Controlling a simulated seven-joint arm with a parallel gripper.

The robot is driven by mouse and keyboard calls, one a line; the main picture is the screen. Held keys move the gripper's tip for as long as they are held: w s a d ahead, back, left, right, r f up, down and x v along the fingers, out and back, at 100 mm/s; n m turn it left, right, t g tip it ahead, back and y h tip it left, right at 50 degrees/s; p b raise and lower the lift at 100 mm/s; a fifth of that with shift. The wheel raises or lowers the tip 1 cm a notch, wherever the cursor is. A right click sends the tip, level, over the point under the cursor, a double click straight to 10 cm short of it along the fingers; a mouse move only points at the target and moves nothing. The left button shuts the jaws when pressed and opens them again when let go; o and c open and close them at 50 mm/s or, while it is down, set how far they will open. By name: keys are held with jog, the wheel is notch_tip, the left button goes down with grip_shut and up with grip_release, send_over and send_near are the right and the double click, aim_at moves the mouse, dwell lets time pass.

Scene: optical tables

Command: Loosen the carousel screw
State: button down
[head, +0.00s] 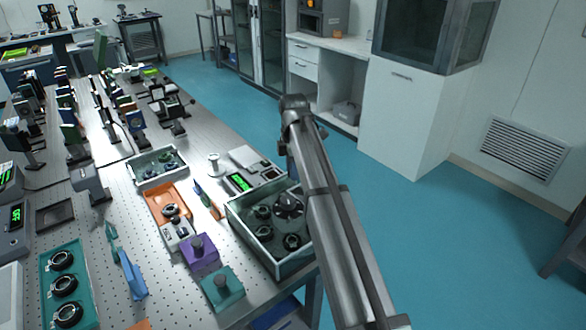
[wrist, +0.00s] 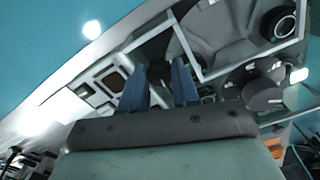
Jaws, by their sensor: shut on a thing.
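My gripper shows in the wrist view (wrist: 160,72) with two blue fingers. They are closed on a small dark part between them, mostly hidden, so I cannot tell for sure whether it is the carousel screw. In the head view my arm crosses the right end of the table and the gripper's fingertips are not clear. A dark round part like a carousel (head: 289,206) sits in a grey-green open box (head: 262,258) just left of my arm. In the wrist view a dark round knob-like part (wrist: 262,96) lies to the right of the fingers.
Several ring mounts share the box. Left of it are an orange tray (head: 163,206), a purple block (head: 199,252), a teal block (head: 222,287) and a meter with a green display (head: 240,182). Several optics crowd the far table. The blue floor (head: 410,215) at right is clear.

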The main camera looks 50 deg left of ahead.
jog(key=shift+m, duration=0.3)
jog(key=m, duration=0.6)
jog(key=shift+d, duration=0.1)
jog(key=m, duration=0.6)
jog(key=shift+s+m, duration=0.1)
jog(key=shift+m, duration=0.2)
jog(key=m, duration=1.3)
jog(key=shift+s+m, duration=0.15)
jog(key=shift+m, duration=0.25)
jog(key=c, duration=0.8)
grip_release()
